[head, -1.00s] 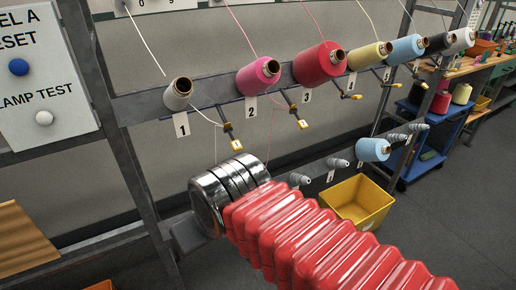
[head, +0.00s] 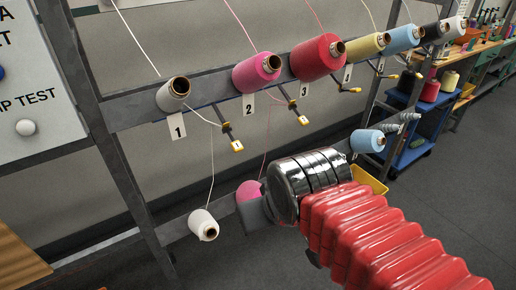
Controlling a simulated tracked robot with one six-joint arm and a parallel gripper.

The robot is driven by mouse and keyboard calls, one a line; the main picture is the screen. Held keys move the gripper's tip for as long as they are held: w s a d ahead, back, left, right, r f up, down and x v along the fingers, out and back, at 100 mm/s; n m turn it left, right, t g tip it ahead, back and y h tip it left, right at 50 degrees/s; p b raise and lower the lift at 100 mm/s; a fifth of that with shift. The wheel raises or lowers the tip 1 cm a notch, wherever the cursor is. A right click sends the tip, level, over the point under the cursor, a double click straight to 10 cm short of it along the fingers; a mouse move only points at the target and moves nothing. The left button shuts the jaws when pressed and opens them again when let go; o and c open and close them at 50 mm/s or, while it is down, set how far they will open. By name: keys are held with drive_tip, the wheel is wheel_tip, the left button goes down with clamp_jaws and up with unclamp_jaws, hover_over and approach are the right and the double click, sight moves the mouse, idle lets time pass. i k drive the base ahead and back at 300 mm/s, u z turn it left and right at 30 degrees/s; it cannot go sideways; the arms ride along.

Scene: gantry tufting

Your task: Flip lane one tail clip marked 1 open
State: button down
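The lane one tail clip (head: 237,146) is a small dark arm with a yellow tip, hanging below the rail just right of the "1" tag (head: 177,126). A white thread runs from the white cone (head: 173,94) toward it. Whether the clip is open or shut is too small to tell. My gripper (head: 254,209) shows only as a grey block beyond my chrome wrist, below and slightly right of the clip and apart from it in the picture. Its fingertips are hidden, and I see nothing held.
Pink (head: 257,72), red (head: 318,57) and other cones line the upper rail, with similar yellow-tipped clips beneath. A lower white cone (head: 203,225) and a lower pink cone (head: 248,190) sit near my gripper. A yellow bin (head: 371,181) is partly behind my arm.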

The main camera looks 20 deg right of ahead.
sight(236, 146)
drive_tip(key=u, duration=0.45)
drive_tip(key=k, duration=1.35)
drive_tip(key=u, duration=1.05)
drive_tip(key=i, duration=2.3)
drive_tip(key=z, duration=0.35)
